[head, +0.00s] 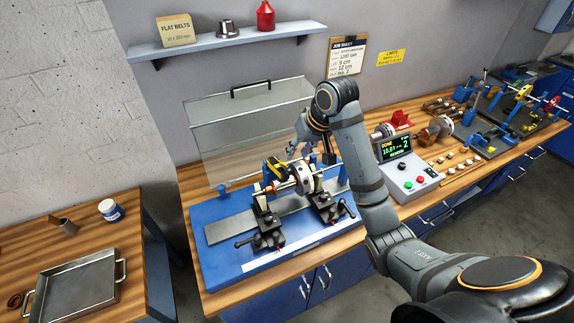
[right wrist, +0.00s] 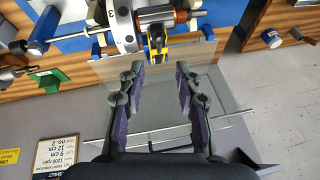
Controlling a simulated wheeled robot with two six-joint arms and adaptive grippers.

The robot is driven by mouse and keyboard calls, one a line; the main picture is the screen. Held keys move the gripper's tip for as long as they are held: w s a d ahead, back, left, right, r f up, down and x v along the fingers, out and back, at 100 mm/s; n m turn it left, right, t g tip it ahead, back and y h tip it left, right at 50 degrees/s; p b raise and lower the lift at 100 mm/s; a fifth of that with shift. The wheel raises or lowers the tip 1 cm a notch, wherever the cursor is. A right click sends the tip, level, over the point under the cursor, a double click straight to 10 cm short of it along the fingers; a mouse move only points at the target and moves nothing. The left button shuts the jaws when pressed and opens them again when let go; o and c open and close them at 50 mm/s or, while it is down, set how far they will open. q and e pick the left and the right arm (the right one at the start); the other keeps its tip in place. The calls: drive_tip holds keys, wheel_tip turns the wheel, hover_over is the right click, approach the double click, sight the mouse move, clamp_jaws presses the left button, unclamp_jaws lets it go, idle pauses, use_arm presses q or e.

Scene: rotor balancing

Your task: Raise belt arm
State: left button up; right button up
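The balancing stand has a blue base (head: 225,262) on the wooden bench. A rotor with a grey disc (head: 304,181) lies across its supports, and the disc also shows in the right wrist view (right wrist: 123,25). A yellow and black part (head: 274,168), which looks like the belt arm, is beside the rotor. In the right wrist view the yellow part (right wrist: 157,46) lies just beyond the fingertips, roughly centred between them. My right gripper (head: 295,148) is above and behind the rotor. Its fingers (right wrist: 160,70) are open with nothing between them. My left gripper is out of view.
A clear guard (head: 235,130) with a black handle stands behind the rotor, close to my right gripper. A control box (head: 405,172) with a lit display is to the right. A shelf (head: 225,43) is above. A metal tray (head: 75,280) sits on the left table.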

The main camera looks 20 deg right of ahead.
sight(287, 168)
drive_tip(key=p+x, duration=0.2)
drive_tip(key=x, duration=0.7)
drive_tip(key=shift+w, duration=0.1)
drive_tip(key=shift+w+f, duration=0.2)
drive_tip(key=shift+f, duration=0.5)
clamp_jaws()
